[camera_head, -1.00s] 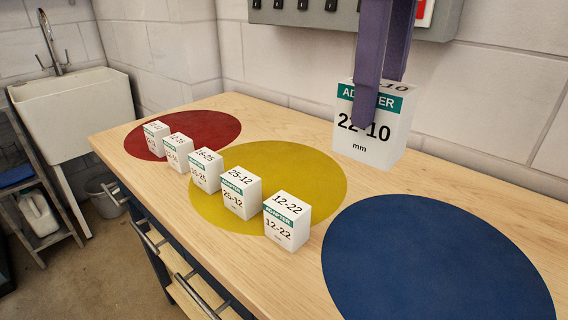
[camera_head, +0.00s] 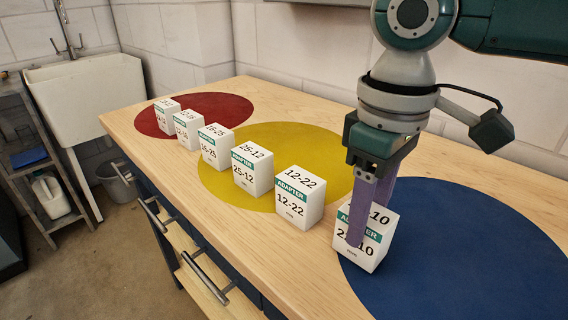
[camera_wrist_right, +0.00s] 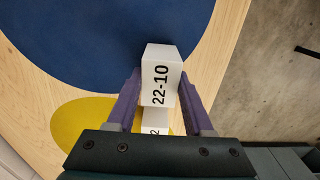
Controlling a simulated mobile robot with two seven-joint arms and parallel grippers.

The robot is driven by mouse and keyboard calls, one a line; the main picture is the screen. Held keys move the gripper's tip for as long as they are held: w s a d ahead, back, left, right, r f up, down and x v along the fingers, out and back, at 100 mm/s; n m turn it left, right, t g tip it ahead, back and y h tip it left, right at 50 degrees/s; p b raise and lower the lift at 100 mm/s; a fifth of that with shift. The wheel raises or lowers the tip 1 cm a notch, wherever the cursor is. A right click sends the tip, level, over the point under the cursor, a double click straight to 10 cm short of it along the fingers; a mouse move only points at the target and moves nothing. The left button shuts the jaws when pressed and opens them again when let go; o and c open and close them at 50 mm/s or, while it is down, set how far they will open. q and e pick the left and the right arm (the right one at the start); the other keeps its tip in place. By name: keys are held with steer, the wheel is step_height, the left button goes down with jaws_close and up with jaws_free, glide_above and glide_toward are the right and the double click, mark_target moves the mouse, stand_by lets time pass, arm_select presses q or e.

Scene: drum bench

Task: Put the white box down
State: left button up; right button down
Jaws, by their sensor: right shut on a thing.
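The white box marked 22-10 (camera_head: 375,247) is upright at the left edge of the blue circle (camera_head: 460,265), at the near end of the row of boxes. It looks low at the bench top; whether its base touches cannot be told for sure. My right gripper (camera_head: 370,225) comes from above and is shut on this box, with a purple finger on each side. In the right wrist view the box (camera_wrist_right: 160,80) sits between the two fingers. My left gripper does not show.
Several similar white boxes stand in a row to the left, the nearest marked 12-22 (camera_head: 298,200). A yellow circle (camera_head: 270,145) and a red circle (camera_head: 225,105) lie on the wooden bench (camera_head: 225,215). The blue circle's right side is bare.

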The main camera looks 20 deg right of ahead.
steer(key=shift+f, duration=0.35)
steer(key=shift+c, duration=1.4)
jaws_free()
